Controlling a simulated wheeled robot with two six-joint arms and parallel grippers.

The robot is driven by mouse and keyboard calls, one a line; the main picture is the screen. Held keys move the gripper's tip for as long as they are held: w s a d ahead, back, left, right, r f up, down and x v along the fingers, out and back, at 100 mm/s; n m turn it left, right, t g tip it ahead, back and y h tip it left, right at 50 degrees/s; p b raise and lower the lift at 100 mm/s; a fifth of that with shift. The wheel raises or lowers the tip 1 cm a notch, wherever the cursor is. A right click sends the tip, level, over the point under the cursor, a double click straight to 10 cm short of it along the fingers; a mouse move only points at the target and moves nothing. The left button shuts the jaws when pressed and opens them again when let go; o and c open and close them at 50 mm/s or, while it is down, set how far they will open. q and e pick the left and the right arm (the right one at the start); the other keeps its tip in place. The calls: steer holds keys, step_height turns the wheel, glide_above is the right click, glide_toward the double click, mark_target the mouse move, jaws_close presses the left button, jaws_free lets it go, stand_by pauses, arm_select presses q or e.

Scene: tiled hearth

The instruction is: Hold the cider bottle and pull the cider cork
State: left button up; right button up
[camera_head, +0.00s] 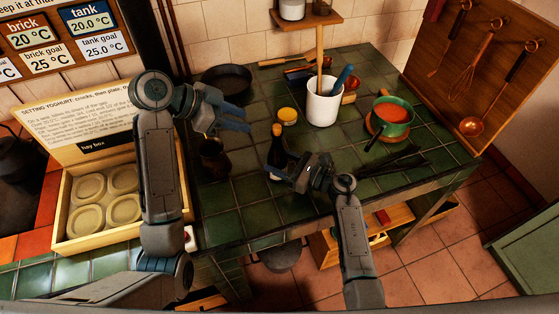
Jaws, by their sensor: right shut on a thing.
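The dark cider bottle (279,154) stands upright near the front middle of the green tiled table. A small pale cork (278,130) seems to show at its top, too small to make out clearly. My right gripper (291,175) is shut on the bottle's lower body from the front right and hides part of it. My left gripper (247,122) is to the left of the bottle's neck and apart from it. Its fingers look spread, with nothing between them.
A dark jug (214,157) stands left of the bottle, below my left gripper. A hay box (68,243) is at left.

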mark_target(272, 134)
stand_by(0.4)
arm_select(q)
steer(key=shift+o, duration=0.6)
steer(key=shift+f, duration=0.15)
steer(key=shift+w+d+f+h, duration=0.4)
steer(key=shift+d+f, duration=0.55)
steer(key=shift+d, duration=0.35)
steer(key=shift+w+d+f+h, duration=0.45)
steer(key=shift+d+f, duration=0.5)
steer(key=shift+d, duration=0.3)
steer(key=shift+w+d+f+h, duration=0.4)
steer(key=shift+d+f, duration=0.55)
steer(key=shift+d, duration=0.35)
steer(key=c, duration=0.9)
steer(key=o, duration=1.1)
steer(key=shift+a, duration=0.1)
